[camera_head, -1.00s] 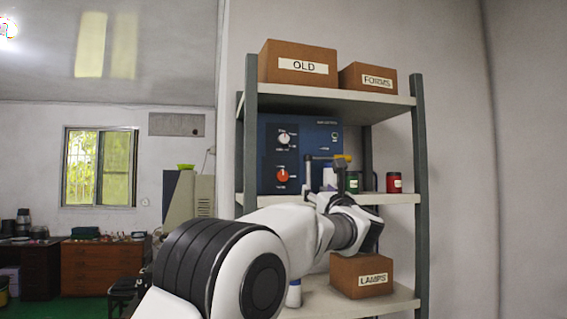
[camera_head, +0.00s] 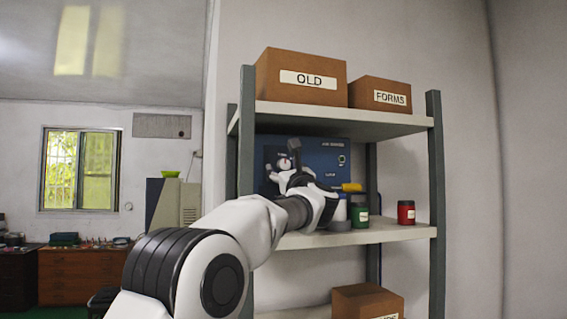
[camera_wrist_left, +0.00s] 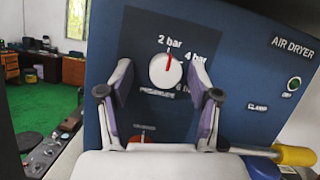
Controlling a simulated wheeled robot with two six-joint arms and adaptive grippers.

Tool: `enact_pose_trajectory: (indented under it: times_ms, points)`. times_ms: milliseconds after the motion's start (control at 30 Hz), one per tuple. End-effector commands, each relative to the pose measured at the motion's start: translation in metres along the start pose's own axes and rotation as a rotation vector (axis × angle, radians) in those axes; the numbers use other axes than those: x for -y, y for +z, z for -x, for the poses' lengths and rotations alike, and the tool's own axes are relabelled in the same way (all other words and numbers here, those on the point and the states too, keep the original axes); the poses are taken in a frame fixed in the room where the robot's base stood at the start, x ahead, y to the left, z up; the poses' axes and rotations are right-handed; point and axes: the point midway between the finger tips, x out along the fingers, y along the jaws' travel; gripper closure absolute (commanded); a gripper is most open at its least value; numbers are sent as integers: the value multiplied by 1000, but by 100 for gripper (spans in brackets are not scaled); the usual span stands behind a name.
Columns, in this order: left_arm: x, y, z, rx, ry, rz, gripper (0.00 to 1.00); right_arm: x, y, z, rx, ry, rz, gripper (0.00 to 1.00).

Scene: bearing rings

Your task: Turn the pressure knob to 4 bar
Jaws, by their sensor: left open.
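The pressure knob (camera_wrist_left: 165,70) is a round white dial on the dark blue AIR DRYER panel (camera_wrist_left: 240,75). Its red pointer is nearly upright, leaning slightly right, between the "2 bar" and "4 bar" marks. The "4 bar" mark (camera_wrist_left: 196,54) is at its upper right; a "6 bar" mark is partly hidden by a finger. My left gripper (camera_wrist_left: 161,80) is open, with one finger on each side of the knob in the picture. I cannot tell whether they touch it. In the head view my left gripper (camera_head: 283,168) is in front of the panel and covers part of it. My right gripper is not in view.
A red control (camera_wrist_left: 142,135) below is mostly hidden. A yellow-handled part (camera_wrist_left: 295,155) juts out at lower right; it also shows in the head view (camera_head: 352,187). Green (camera_head: 360,216) and red (camera_head: 406,212) jars stand on the shelf (camera_head: 390,230). The upper shelf (camera_head: 330,112) is above.

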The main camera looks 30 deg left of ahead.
Motion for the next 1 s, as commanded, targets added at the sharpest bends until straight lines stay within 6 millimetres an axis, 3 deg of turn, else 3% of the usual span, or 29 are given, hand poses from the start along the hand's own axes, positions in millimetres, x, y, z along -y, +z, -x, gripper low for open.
enact_pose_trajectory:
  times_ms: [100,133,267,300,667,1000]
  points:
    - [-1,-3,0,-5,0,1,44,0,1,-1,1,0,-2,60]
    - [-1,-3,0,-5,0,1,50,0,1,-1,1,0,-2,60]
    - [-1,-3,0,-4,0,0,96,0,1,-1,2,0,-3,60]
    - [-1,-3,0,-4,-1,0,100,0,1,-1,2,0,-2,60]
    - [-2,-3,0,-5,-9,-19,100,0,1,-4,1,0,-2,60]
    - [-4,-3,0,-9,-72,-175,100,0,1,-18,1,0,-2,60]
